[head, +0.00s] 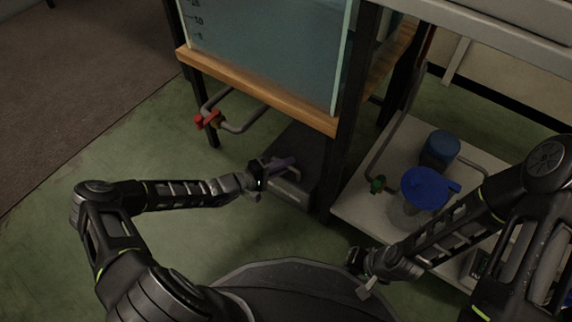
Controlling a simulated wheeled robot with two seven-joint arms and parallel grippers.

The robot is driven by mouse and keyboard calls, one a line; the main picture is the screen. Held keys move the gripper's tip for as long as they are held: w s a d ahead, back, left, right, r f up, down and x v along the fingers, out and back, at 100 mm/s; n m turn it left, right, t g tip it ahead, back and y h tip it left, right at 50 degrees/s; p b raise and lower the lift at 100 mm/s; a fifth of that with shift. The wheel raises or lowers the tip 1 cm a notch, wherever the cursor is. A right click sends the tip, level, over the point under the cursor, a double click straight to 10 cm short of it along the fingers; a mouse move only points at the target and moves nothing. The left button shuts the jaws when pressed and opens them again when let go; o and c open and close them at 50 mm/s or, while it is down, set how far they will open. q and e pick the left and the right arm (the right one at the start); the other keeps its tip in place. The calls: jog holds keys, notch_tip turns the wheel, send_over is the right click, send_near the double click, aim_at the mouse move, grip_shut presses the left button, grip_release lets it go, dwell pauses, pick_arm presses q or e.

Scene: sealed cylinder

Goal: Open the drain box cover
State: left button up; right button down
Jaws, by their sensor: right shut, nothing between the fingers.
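The drain box (290,192) is a dark grey box on the floor under the tank stand. Its dark cover (312,152) lies flat on top, with no gap that I can make out. A pale handle-like bar shows at the cover's near left part. My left gripper (276,166) is at this bar, at the near left side of the box; whether its fingers are around it is too small and dark to tell. My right gripper (364,289) is shut and empty, low in front of my base, apart from the box.
A water tank (265,45) stands on a wooden shelf (255,88) with dark legs above the box. A red valve (208,121) on a pipe is left of it. A white low shelf (350,207) at right bears a blue-lidded container (425,188). Green floor is clear at left.

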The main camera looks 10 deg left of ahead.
pick_arm(q)
grip_shut()
dwell(1.0)
